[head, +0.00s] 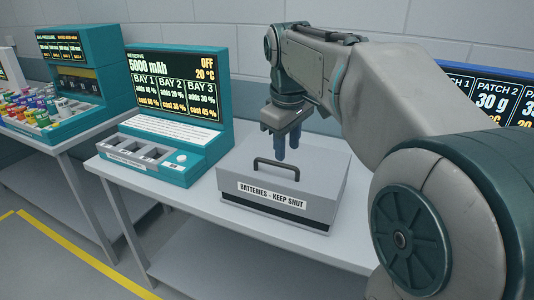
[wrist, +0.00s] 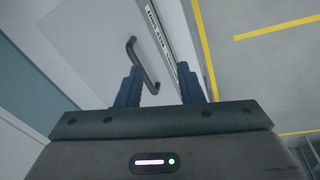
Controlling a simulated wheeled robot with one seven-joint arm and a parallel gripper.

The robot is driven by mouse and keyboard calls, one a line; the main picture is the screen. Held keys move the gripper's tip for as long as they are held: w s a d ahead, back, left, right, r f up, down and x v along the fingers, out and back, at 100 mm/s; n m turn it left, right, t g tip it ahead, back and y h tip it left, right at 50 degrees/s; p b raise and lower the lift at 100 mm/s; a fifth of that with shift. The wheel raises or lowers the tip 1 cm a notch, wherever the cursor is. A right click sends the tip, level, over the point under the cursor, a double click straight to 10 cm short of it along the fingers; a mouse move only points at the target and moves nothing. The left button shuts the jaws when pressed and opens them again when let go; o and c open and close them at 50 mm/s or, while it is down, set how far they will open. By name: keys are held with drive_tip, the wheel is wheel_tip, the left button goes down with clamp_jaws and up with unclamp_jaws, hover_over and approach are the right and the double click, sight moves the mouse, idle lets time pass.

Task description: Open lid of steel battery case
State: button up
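The steel battery case (head: 266,215) is a grey box with a dark band and a label reading "BATTERIES - KEEP SHUT" on its front. It stands on the table with its lid (head: 318,170) shut. A dark bar handle (head: 277,164) rises from the lid near the front edge. My gripper (head: 280,155) points down above the lid, close behind the handle in the head view. In the wrist view the gripper (wrist: 158,82) has its two blue fingers apart, with the handle (wrist: 142,65) showing between and beyond them. I cannot tell whether either finger touches it.
A teal reserve console (head: 180,95) with three bays stands left of the case on the same table (head: 200,205). Another teal console (head: 85,75) and several coloured containers are on the table farther left. A blue-framed screen (head: 497,95) is behind my arm. Yellow lines (head: 80,250) mark the floor.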

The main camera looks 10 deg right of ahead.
drive_tip(key=w+r+n, duration=0.3)
drive_tip(key=w+r, duration=0.1)
drive_tip(key=w, duration=0.2)
drive_tip(key=b, duration=0.3)
approach(279, 164)
drive_tip(key=f, duration=0.2)
drive_tip(key=w+f, duration=0.1)
drive_tip(key=f, duration=0.4)
drive_tip(key=shift+w+d+f, duration=0.3)
drive_tip(key=shift+d+f, duration=0.1)
clamp_jaws()
